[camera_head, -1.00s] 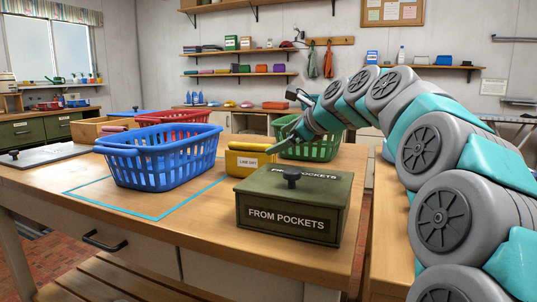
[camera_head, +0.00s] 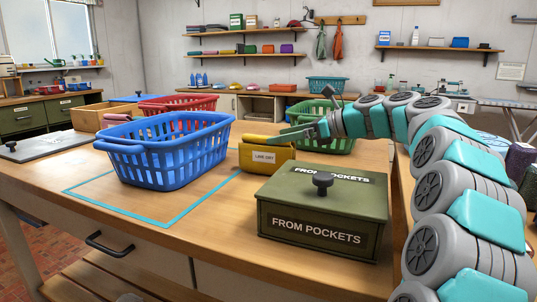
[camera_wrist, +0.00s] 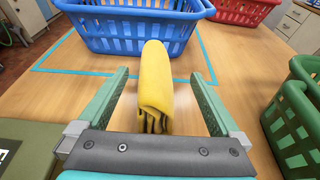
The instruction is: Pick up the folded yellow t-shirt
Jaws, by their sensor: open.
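The folded yellow t-shirt (camera_head: 262,163) stands on the wooden table, just right of the blue basket (camera_head: 168,150), with a "LINE DRY" label on its near side. It also shows in the wrist view (camera_wrist: 156,85) as a narrow upright fold. My gripper (camera_head: 285,135) is at the top of the t-shirt in the head view. In the wrist view my gripper (camera_wrist: 158,76) is open, with one green finger on each side of the t-shirt and a visible gap to both. Whether the fingers are low enough to overlap its height is hard to tell.
An olive "FROM POCKETS" box (camera_head: 322,215) with a black knob stands close in front of the t-shirt. A green basket (camera_head: 335,145) stands behind and to the right, a red basket (camera_head: 182,102) behind the blue one. Bare tabletop lies left of the olive box.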

